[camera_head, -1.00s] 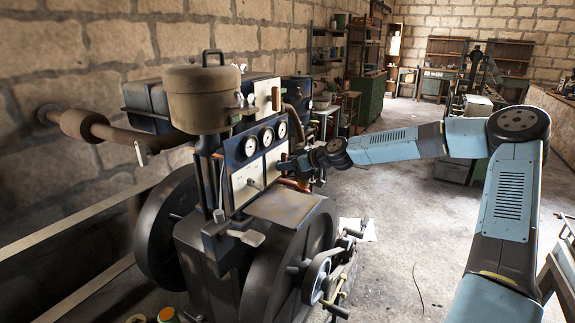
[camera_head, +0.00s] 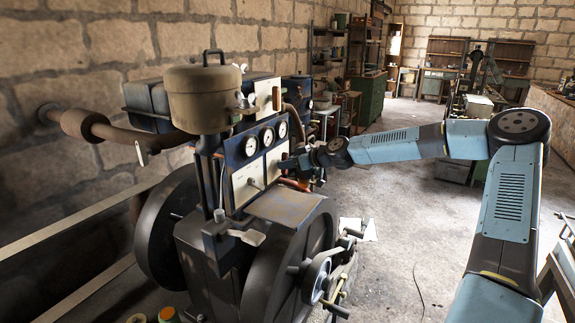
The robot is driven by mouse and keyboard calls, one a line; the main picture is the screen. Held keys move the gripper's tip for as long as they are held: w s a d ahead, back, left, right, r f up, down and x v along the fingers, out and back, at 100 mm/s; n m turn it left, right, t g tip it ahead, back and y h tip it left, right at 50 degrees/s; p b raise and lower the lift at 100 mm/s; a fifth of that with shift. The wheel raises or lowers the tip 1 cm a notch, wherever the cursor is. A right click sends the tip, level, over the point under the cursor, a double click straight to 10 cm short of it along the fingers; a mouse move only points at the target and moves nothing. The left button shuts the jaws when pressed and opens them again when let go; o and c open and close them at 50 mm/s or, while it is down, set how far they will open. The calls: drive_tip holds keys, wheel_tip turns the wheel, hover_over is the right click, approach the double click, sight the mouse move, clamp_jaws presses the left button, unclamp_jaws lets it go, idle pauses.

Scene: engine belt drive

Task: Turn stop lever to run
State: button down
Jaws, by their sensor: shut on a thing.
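The engine's upright gauge panel (camera_head: 243,152) stands left of centre, with round dials along its top and pale plates below. My gripper (camera_head: 285,164) is at the right end of the pale plates, reached in from the right by my blue arm. It is shut on a small part at the panel face, at the place of the stop lever. The lever itself is hidden by the jaws and too small to make out, so its angle cannot be told. A small knob (camera_head: 252,183) shows on the left pale plate, apart from my gripper.
A tan tank (camera_head: 197,95) sits above the panel. A flat metal plate (camera_head: 287,206) and a large dark flywheel (camera_head: 315,240) lie below my gripper. A dark hose (camera_head: 296,118) runs close above it. The concrete floor (camera_head: 420,215) to the right is mostly clear.

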drive_tip(key=shift+w+d+f+m+g+y, duration=0.15)
drive_tip(key=shift+m+g+y, duration=0.7)
drive_tip(key=shift+m, duration=1.3)
drive_tip(key=shift+w+d+f+m+g+y, duration=0.1)
drive_tip(key=shift+m+g+y, duration=0.3)
drive_tip(key=shift+m+y, duration=1.3)
drive_tip(key=shift+w+d+f+m+g+y, duration=0.15)
drive_tip(key=shift+m+g+y, duration=0.4)
drive_tip(key=shift+m, duration=2.1)
drive_tip(key=shift+a, duration=0.1)
drive_tip(key=c, duration=1.2)
unclamp_jaws()
drive_tip(key=shift+o, duration=1)
drive_tip(key=shift+s, duration=0.1)
drive_tip(key=s+d, duration=0.2)
drive_tip(key=d, duration=1.1)
drive_tip(key=shift+s+d, duration=0.25)
